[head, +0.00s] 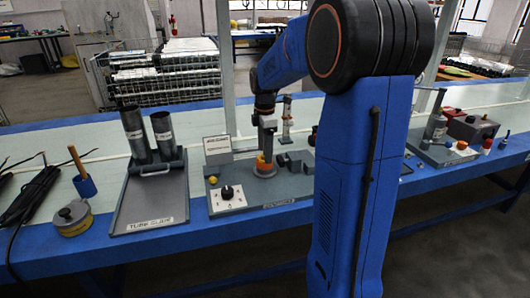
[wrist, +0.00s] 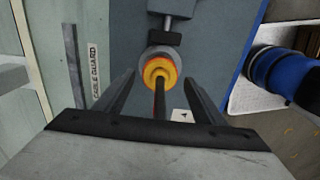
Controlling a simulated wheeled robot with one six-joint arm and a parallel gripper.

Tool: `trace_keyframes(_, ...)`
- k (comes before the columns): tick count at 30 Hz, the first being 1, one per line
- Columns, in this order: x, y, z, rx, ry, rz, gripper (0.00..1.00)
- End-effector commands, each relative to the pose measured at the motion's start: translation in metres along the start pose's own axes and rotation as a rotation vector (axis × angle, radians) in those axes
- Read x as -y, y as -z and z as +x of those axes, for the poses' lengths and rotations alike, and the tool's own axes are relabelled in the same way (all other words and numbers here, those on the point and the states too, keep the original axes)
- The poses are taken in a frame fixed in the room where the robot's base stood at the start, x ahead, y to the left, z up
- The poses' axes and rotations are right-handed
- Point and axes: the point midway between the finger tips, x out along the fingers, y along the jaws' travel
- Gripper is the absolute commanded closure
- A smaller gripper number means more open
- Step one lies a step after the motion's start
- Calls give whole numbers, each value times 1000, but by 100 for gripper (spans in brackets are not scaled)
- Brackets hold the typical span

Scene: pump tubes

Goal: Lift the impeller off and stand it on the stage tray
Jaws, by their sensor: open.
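An orange and yellow round part (head: 264,163), which looks like the impeller, sits on a grey round seat on the middle station board (head: 228,182). In the wrist view the orange part (wrist: 158,70) shows just beyond the fingertips, with a dark rod in line with it. My gripper (head: 266,148) points down directly above it. In the wrist view my gripper (wrist: 158,76) is open, one finger on each side of the rod. I cannot tell whether the fingers touch anything. I cannot pick out the stage tray for certain.
A grey tray (head: 152,200) with two upright tubes stands left of the board. A black knob (head: 228,192) on a white plate and a yellow ball (head: 212,180) are near the board's front left. Grey blocks (head: 290,160) stand close right of my gripper.

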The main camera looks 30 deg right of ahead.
Motion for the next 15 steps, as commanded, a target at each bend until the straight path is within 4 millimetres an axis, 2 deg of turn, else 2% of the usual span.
trace_keyframes(6,0,0,10,0,0,0,37)
trace_keyframes(14,0,0,11,0,0,0,37)
trace_keyframes(15,0,0,11,0,0,0,46)
